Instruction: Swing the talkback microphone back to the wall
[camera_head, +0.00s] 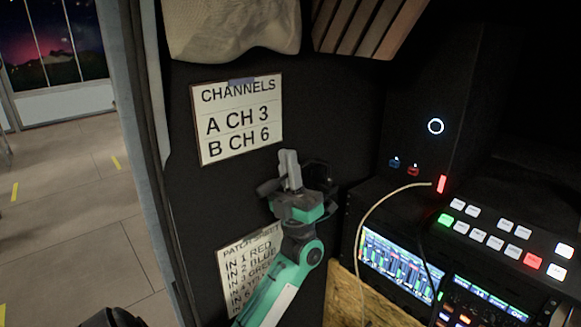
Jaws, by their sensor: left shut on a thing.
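My left gripper (289,160) is in the middle of the view, in front of the dark wall, with its grey fingers pointing up. It is shut on part of a dark thing (319,174) that shows just to its right against the wall. I take this to be the talkback microphone; it is black on black, and the gripper hides much of it, so its shape and swing angle are unclear.
A channels sign (238,118) and a partly covered patch sheet (236,262) are on the wall. At right stand a switcher with lit buttons (505,240), a screen (397,267) and a pale cable (375,207). The floor at left (75,190) is clear.

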